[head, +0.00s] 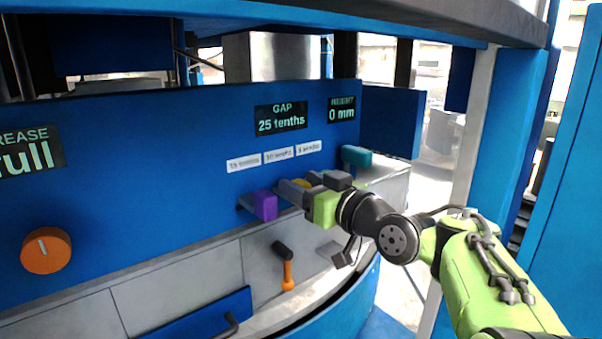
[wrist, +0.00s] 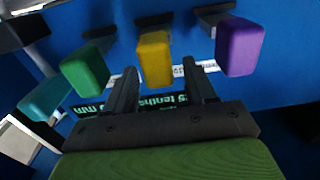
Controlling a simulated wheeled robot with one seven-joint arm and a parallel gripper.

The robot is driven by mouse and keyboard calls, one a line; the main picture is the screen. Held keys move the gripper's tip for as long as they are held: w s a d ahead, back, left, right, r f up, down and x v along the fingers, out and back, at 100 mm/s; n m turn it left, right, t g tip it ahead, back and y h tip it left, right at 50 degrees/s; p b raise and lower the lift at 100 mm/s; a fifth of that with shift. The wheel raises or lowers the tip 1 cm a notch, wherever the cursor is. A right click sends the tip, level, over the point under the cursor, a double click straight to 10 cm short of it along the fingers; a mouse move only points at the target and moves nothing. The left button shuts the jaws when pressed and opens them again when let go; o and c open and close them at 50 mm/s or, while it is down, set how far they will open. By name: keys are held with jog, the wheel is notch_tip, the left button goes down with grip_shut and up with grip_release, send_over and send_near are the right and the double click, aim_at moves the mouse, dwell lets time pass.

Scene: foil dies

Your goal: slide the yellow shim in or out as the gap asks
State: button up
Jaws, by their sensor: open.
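The yellow shim (wrist: 155,60) stands out from the blue panel between the two fingers of my gripper (wrist: 158,72). The fingers are open on either side of it, with visible space at both sides. In the head view my gripper (head: 297,187) covers most of the yellow shim (head: 302,182). A purple shim (wrist: 240,46) and a green shim (wrist: 85,70) flank it in the wrist view; the purple one (head: 264,205) also shows in the head view. The gap display (head: 281,118) reads 25 tenths.
The height display (head: 341,109) reads 0 mm. Three small white labels (head: 277,155) sit above the shims. A teal block (head: 357,156) sticks out at the right. An orange knob (head: 46,250) and an orange-handled lever (head: 287,272) are left and below.

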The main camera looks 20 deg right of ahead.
jog(key=shift+w+a, duration=0.2)
jog(key=shift+w, duration=0.35)
jog(key=shift+s, duration=0.1)
grip_shut()
